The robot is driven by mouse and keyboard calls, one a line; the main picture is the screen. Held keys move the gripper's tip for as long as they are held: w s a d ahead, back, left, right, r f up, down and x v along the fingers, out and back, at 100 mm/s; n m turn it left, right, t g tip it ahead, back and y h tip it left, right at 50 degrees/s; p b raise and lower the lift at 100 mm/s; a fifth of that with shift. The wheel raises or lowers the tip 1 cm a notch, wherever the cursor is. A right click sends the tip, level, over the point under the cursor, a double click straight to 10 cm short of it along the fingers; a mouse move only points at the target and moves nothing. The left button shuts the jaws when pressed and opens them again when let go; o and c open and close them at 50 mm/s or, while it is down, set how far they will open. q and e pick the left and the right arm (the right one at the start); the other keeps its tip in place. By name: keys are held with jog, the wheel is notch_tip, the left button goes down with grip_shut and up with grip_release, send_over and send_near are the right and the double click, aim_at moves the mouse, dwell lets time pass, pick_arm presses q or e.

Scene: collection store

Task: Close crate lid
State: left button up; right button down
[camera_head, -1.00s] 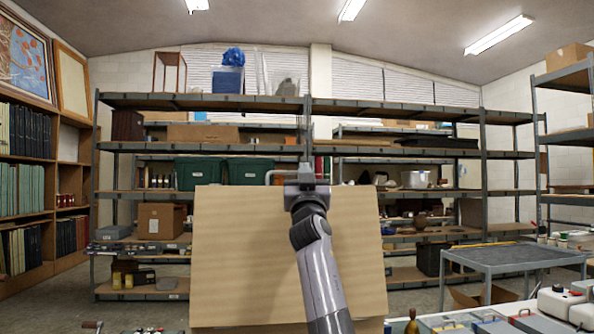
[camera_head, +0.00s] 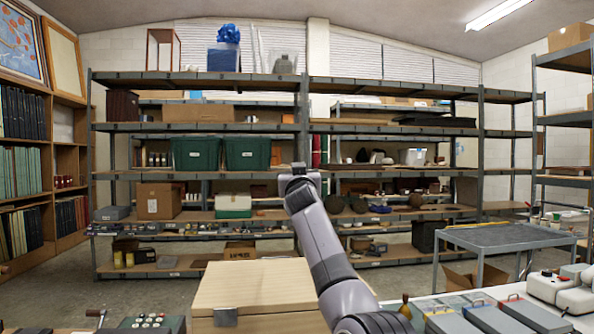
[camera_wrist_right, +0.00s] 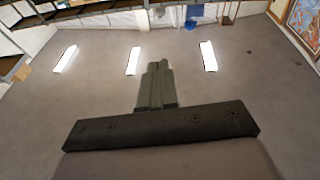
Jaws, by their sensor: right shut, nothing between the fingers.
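The wooden crate (camera_head: 205,325) stands at the bottom centre of the head view, with a metal latch (camera_head: 226,317) on its front. Its pale wooden lid (camera_head: 250,280) lies down over the top, roughly flat. My arm hides its right part, and I cannot tell whether the lid is fully seated. My right arm rises in front of the crate, its end above and beyond the lid. My right gripper (camera_wrist_right: 155,88) is shut and empty in the wrist view, pointing at the ceiling, apart from the lid. My left gripper is not in view.
Grey boxes (camera_head: 490,318) and white containers (camera_head: 560,292) stand on a white surface to the right. A keyed device (camera_head: 150,323) is at lower left. A grey table (camera_head: 505,236) stands further right. Loaded shelves (camera_head: 300,128) line the back, beyond open floor.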

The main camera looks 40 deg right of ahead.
dwell(0.3)
jog(key=b+v, duration=0.4)
jog(key=v, duration=0.3)
dwell(0.4)
jog(key=shift+s+a+f, duration=0.1)
jog(key=shift+s+f, duration=0.05)
